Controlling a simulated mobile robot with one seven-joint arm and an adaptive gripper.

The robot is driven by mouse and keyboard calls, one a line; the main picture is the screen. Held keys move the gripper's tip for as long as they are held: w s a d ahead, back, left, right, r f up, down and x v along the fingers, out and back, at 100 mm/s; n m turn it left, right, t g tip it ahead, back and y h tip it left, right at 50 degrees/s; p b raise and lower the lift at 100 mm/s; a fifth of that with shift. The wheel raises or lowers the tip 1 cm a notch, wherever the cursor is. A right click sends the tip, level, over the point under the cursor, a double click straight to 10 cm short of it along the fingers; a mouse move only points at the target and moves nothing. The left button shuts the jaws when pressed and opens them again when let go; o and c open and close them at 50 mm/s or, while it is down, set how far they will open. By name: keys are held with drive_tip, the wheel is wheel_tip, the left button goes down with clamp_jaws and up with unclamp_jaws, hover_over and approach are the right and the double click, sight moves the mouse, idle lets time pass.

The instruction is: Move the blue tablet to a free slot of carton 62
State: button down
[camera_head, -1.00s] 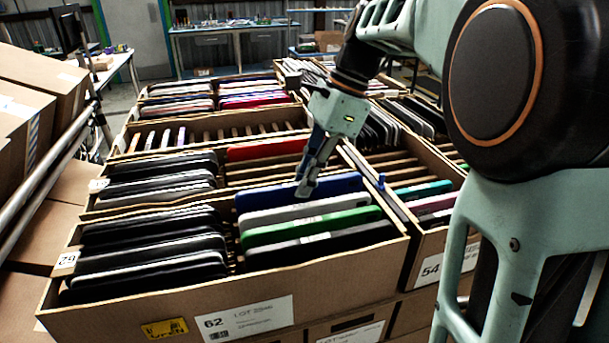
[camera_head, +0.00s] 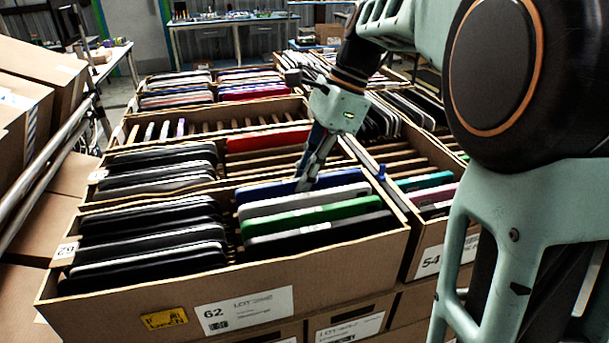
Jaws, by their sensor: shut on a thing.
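Carton 62 (camera_head: 105,316) is the front carton, with "62" on its front label. My gripper (camera_head: 307,184) reaches down into its right column from behind and is shut on the blue tablet (camera_head: 265,191). The blue tablet is at the back of that column, its upper edge showing behind a light grey tablet (camera_head: 300,200). Its lower part is hidden, so I cannot tell whether it rests on the bottom. A green tablet (camera_head: 310,219) and a black tablet (camera_head: 320,237) stand in front. Several black tablets (camera_head: 150,250) fill the left column.
Behind is a carton with a red tablet (camera_head: 265,140) and bare slots. Carton 54 (camera_head: 428,262) adjoins on the right, holding a teal tablet (camera_head: 425,181) and a pink one (camera_head: 435,195). Brown boxes (camera_head: 40,80) and a metal rail (camera_head: 50,170) lie left.

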drive_tip(key=shift+f, duration=0.25)
idle(0.3)
idle(0.4)
drive_tip(key=c, duration=1.9)
unclamp_jaws()
drive_tip(key=s+v, duration=0.1)
drive_tip(key=v, duration=1.1)
drive_tip(key=shift+w, duration=0.45)
drive_tip(key=shift+r, duration=0.1)
wheel_tip(320, 180, up, 7)
drive_tip(key=p, duration=0.8)
